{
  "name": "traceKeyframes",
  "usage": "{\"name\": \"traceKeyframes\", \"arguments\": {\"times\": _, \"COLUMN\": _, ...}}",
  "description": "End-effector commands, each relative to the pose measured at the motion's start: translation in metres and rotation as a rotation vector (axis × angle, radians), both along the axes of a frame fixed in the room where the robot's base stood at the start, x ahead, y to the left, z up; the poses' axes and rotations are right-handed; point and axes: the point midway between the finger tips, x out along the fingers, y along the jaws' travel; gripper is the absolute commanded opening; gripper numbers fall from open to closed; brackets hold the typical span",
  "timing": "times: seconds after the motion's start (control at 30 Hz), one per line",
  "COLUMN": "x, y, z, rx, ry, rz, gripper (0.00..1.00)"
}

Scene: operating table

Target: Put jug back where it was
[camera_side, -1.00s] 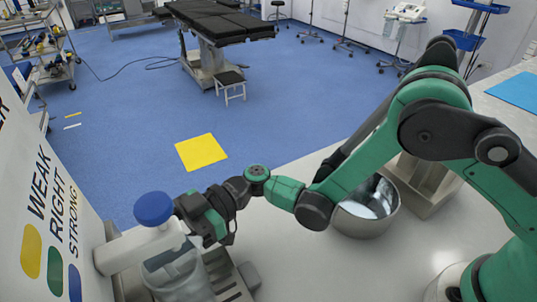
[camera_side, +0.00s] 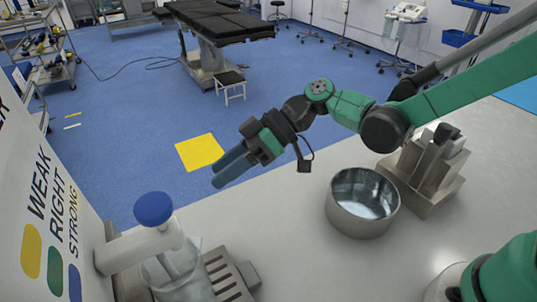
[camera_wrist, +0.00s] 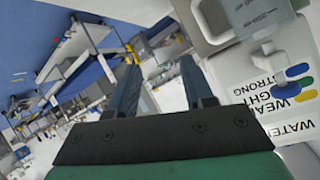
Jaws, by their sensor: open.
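The clear jug (camera_side: 178,274) stands at the dispenser, below its white spout (camera_side: 140,250) with a blue knob (camera_side: 154,208), beside a slatted metal tray (camera_side: 228,282). Its lower part is cut off by the picture edge. What looks like part of the jug also shows at the top right of the wrist view (camera_wrist: 258,12). My gripper (camera_side: 222,172) is open and empty, above and to the right of the jug, clear of it. Its two blue fingers (camera_wrist: 158,70) show nothing between them in the wrist view.
The white dispenser panel (camera_side: 30,190) rises at the left. A round steel bowl (camera_side: 346,218) and a metal holder with grey items (camera_side: 432,172) stand on the right of the white counter (camera_side: 300,262). The counter between tray and bowl is clear.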

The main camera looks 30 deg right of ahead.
Motion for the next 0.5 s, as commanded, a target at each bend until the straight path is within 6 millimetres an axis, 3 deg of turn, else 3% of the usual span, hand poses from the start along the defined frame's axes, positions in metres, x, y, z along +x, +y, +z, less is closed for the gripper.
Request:
{"name": "traceKeyframes", "arguments": {"times": 0.2, "x": -0.015, "y": -0.079, "z": 0.017, "rx": -0.273, "ry": 0.134, "rz": -0.408, "gripper": 0.46}}
{"name": "traceKeyframes", "arguments": {"times": 0.5, "x": -0.056, "y": -0.181, "z": 0.02, "rx": -0.486, "ry": 0.165, "rz": -0.956, "gripper": 0.46}}
